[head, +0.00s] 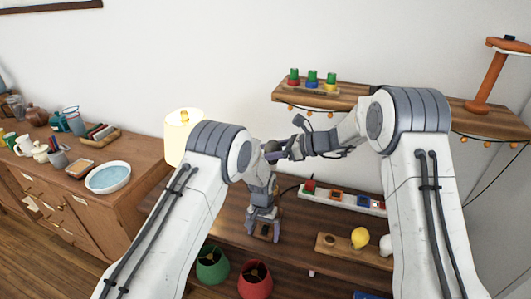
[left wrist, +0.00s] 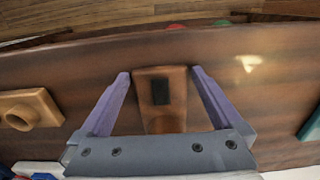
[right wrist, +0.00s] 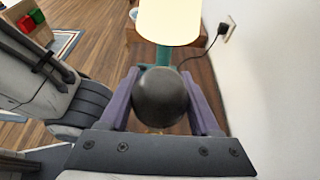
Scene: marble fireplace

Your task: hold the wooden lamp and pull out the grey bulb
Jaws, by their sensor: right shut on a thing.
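The wooden lamp's brown block-like part (left wrist: 160,115), with a dark rectangle on it, stands between the fingers of my left gripper (left wrist: 160,80). Those fingers are spread, one on each side, with narrow gaps. In the head view the left gripper (head: 263,232) is low over the wooden table; my arm hides much of the lamp. The grey bulb (right wrist: 160,95) is a dark round ball between the purple fingers of my right gripper (right wrist: 162,100), which is shut on it. In the head view the right gripper (head: 276,153) is higher; whether the bulb touches the lamp is hidden.
A wooden board with a yellow bulb (head: 360,237) and a white bulb (head: 386,245) lies at the table's right. A white strip with coloured squares (head: 345,200) is behind. Red (head: 255,280) and green (head: 212,265) shades stand in front. A wall shelf (head: 440,108) hangs above.

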